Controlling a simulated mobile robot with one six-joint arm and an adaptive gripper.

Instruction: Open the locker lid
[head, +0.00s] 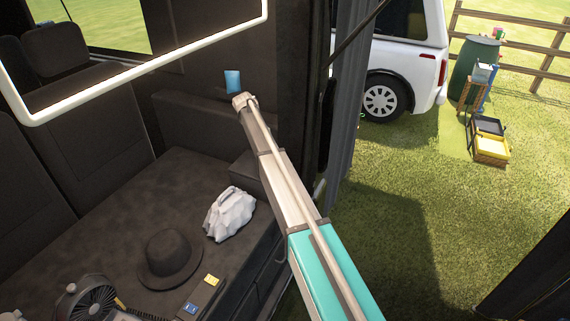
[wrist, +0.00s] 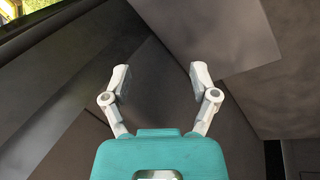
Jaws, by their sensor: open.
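My gripper (wrist: 161,78) shows in the wrist view with its two pale fingers spread wide and nothing held between them. Dark grey flat panels (wrist: 160,85) lie beyond the fingertips, with a lighter grey panel (wrist: 212,35) at the upper right. I cannot tell for sure which panel is the locker lid, and no handle shows. In the head view my arm reaches up and left into the dark vehicle interior. Its far end is by the dark back wall, with a small blue part there; the fingers cannot be made out. A dark box-like block (head: 246,172) is partly hidden behind my arm.
A dark hat (head: 170,259), a white crumpled bag (head: 230,214) and a fan (head: 88,300) lie on the grey bench (head: 140,205). A light-framed window edge (head: 140,72) crosses the upper left. Outside, right, are grass, a white car (head: 408,55) and crates (head: 489,142).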

